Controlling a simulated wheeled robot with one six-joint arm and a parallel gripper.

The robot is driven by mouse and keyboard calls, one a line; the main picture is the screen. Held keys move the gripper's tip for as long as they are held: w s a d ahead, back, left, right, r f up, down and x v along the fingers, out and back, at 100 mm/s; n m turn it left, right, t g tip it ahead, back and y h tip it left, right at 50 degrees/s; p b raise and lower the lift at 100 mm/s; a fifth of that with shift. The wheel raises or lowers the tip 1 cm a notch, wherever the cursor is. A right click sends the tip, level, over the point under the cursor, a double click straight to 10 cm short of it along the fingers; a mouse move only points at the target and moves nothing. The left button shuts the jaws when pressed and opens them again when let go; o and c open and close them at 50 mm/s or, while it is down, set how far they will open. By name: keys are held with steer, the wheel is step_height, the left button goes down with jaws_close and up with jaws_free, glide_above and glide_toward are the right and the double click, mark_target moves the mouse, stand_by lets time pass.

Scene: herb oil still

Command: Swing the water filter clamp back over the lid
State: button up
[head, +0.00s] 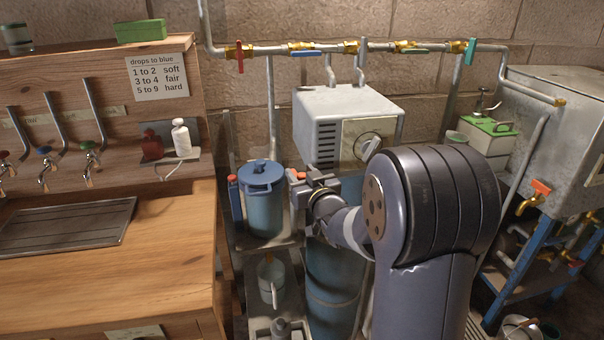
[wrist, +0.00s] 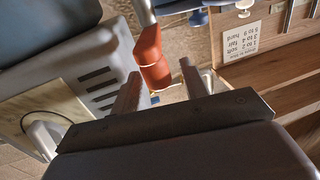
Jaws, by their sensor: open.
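The water filter is a blue canister (head: 264,213) on a shelf. Its blue lid (head: 262,172) has a small knob, and I see no bar lying across it. Orange-red tips show at both sides of the canister, one on the left (head: 232,179) and one on the right (head: 296,175). My gripper (head: 301,188) is beside the canister's right side, close to the right tip. In the wrist view, an orange-red grip on a grey bar, apparently the clamp (wrist: 151,58), lies between the fingers of my open gripper (wrist: 159,76). Contact with the fingers is unclear.
A grey box with a dial (head: 350,120) stands behind my gripper. A wooden counter (head: 130,250) with taps is at the left. A pipe with valves (head: 350,47) runs along the wall. A jug (head: 270,282) sits on the lower shelf, and a blue cylinder (head: 334,275) stands below my gripper.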

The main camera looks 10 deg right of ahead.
jaws_close()
stand_by(0.4)
